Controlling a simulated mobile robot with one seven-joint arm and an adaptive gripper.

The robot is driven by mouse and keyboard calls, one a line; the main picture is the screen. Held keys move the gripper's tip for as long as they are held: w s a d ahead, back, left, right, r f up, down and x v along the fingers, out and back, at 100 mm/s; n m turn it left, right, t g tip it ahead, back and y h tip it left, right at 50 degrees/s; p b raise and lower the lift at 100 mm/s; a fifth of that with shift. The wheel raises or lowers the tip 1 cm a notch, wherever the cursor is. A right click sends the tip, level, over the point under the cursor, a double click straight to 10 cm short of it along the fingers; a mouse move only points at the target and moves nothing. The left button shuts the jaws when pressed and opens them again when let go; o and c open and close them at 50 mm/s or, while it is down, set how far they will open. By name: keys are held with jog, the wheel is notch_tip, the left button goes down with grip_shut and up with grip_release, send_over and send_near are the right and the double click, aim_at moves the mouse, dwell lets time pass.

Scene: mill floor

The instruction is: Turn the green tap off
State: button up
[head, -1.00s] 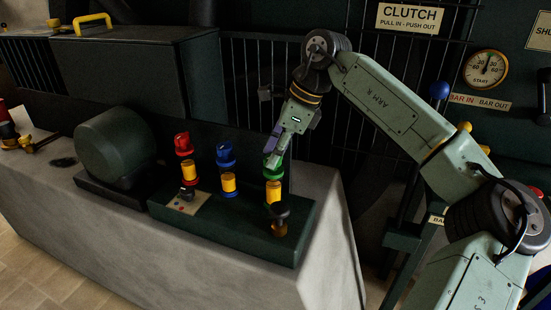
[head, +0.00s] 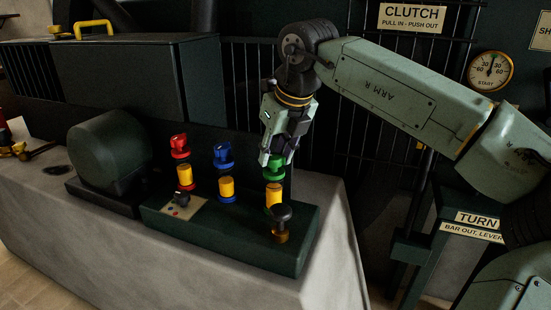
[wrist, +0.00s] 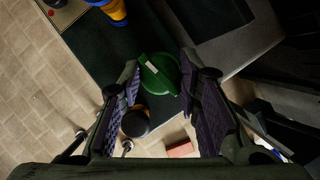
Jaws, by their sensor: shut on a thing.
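The green tap (head: 274,172) tops a yellow body at the right end of the row on the dark green base (head: 238,234). My gripper (head: 272,160) points down over it, with its fingertips at the tap's head. In the wrist view the green tap (wrist: 158,80) lies between the two purple-padded fingers (wrist: 163,92), with a pale mark across its top. My gripper is shut on the green tap. Its far side is partly hidden by the fingers, and I cannot tell its exact turn angle.
A blue tap (head: 222,157) and a red tap (head: 180,147) stand to the left. A dark knob on a brass stem (head: 281,216) stands close in front of the green tap. A dark rounded housing (head: 108,149) is at left. Railings (head: 250,75) stand behind.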

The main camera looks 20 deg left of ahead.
jog(key=shift+s+f+m+h+b, duration=0.1)
jog(key=shift+m+h+b, duration=0.25)
jog(key=shift+m, duration=0.45)
jog(key=o, duration=1.1)
jog(key=shift+t, duration=0.3)
jog(key=v, duration=1.2)
